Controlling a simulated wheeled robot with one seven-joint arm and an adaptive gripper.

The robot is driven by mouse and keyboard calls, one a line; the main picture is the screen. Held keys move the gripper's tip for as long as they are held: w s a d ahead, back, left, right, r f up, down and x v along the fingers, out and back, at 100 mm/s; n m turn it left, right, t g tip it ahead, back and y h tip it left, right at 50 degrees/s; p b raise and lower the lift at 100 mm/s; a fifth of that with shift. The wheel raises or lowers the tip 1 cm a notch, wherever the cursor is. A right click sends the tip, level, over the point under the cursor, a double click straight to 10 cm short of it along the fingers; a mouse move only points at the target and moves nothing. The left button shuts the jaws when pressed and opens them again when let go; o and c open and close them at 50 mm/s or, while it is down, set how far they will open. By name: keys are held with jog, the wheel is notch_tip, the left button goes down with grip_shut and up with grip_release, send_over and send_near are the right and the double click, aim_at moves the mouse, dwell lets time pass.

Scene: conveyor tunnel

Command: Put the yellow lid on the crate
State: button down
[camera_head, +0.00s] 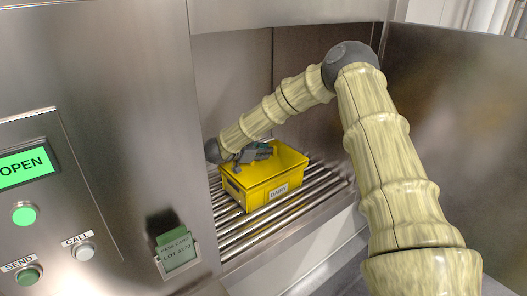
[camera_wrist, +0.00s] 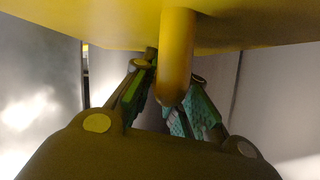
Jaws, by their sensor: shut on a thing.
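The yellow crate (camera_head: 262,195) stands on the rollers inside the tunnel, with a white label on its front. My gripper (camera_head: 262,151) is over the top of the crate. In the wrist view the yellow lid (camera_wrist: 90,28) fills the top edge, with a rounded yellow handle (camera_wrist: 176,60) standing out from it. My gripper's green-padded fingers (camera_wrist: 165,100) are shut on this handle. In the head view the yellow of lid and crate runs together, so I cannot tell whether the lid lies flat or is seated on the rim.
The metal roller bed (camera_head: 318,190) is bare to the right of the crate. Steel walls and an open door panel (camera_head: 455,110) frame the tunnel. On the left, a control panel has a green OPEN display (camera_head: 25,165), SEND and CALL buttons, and a green card in a holder (camera_head: 177,250).

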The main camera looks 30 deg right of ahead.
aim_at(250, 167)
jog(key=shift+f, duration=0.6)
dwell(0.3)
jog(key=c, duration=1.3)
grip_release()
jog(key=shift+c, duration=0.2)
jog(key=shift+a, duration=0.15)
jog(key=shift+v, duration=3.65)
